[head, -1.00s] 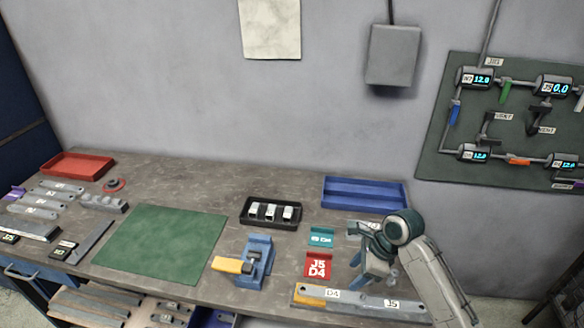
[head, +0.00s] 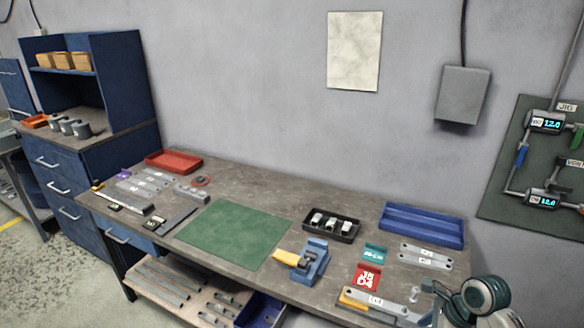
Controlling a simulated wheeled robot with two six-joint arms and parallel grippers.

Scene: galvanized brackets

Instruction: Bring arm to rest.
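My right arm (head: 484,297) shows at the lower right corner of the head view, in front of the workbench (head: 250,184). My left gripper and arm are not in view. A long bracket bar with a yellow end (head: 376,305) lies at the bench's front right, close to my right arm. Two grey brackets (head: 426,255) lie behind it on the bench.
A green mat (head: 234,233) lies mid-bench beside a blue clamp with a yellow handle (head: 305,262). A black tray (head: 331,238), a blue tray (head: 422,236) and a red tray (head: 174,152) stand toward the back. Blue drawers (head: 70,187) stand at left.

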